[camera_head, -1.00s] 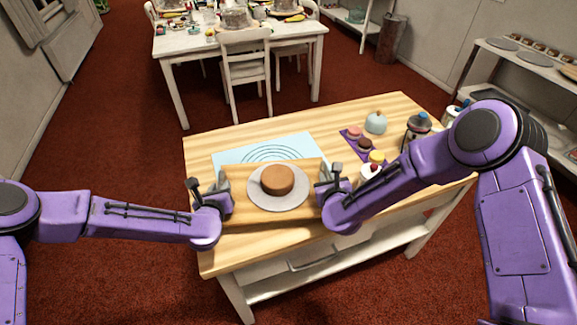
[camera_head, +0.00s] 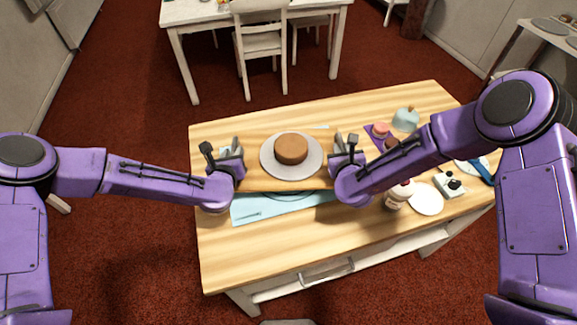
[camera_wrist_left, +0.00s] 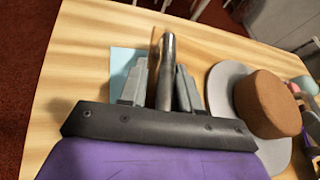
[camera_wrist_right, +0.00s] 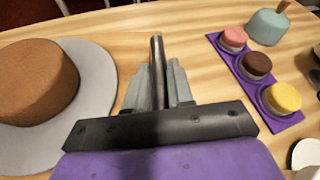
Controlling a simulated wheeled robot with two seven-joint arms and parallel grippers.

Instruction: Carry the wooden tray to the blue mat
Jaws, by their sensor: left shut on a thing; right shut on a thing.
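The wooden tray (camera_head: 252,178) spans between my two grippers and bears a grey round stand (camera_head: 313,168) with a brown cake (camera_head: 291,148) on it. The blue mat (camera_head: 255,207) lies on the table below. The tray covers its middle and far part; a strip shows at the near side and a sliver at the far edge. I cannot tell whether tray and mat touch. My left gripper (camera_head: 235,155) is shut on the tray's left metal handle (camera_wrist_left: 167,65). My right gripper (camera_head: 343,151) is shut on its right handle (camera_wrist_right: 157,70). The cake stays upright.
Right of the tray are a purple board (camera_wrist_right: 247,72) with pink, brown and yellow sweets, a pale blue dome (camera_head: 405,119), a pinkish jar (camera_head: 398,195), a white plate (camera_head: 427,199) and a small white device (camera_head: 449,185). The table's near strip (camera_head: 270,250) is clear.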

